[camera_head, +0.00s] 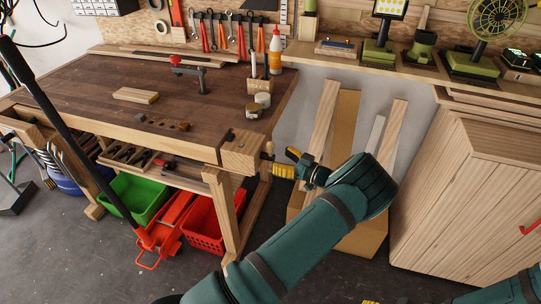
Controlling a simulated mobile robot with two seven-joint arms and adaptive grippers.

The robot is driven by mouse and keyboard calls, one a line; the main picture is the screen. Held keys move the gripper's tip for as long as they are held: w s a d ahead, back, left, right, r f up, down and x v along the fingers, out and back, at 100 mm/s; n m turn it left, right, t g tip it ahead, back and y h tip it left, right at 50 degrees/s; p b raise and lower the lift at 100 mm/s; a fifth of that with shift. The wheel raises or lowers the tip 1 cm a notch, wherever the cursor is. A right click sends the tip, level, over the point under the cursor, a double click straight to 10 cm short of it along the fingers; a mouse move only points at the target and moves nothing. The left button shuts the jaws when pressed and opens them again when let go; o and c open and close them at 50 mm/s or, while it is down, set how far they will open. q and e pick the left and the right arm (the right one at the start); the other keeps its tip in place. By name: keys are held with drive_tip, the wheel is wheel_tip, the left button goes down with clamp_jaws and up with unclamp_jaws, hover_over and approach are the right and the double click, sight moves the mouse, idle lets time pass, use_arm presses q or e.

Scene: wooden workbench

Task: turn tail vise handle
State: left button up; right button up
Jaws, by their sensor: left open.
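The tail vise (240,155) is a pale wooden block at the near right corner of the workbench. Its small wooden handle (269,148) sticks out at the right end of the bench. My left gripper (283,163) is open, just to the right of the handle, with its yellow fingers pointing left toward it. I see no clear contact, and the gap between them is hard to judge. My right arm (510,291) shows only in the bottom right corner. A small yellow piece at the bottom edge may be its fingertip.
The workbench (90,85) carries a wood block (135,95), a red-topped clamp (188,72) and a glue bottle (276,50). Leaning boards (320,118) and a cardboard box (360,235) stand behind my left arm. A wooden cabinet (465,200) is at right. Crates (203,225) sit below.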

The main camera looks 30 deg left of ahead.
sight(272, 155)
use_arm(q)
drive_tip(key=a, duration=0.5)
drive_tip(key=shift+d, duration=0.1)
clamp_jaws()
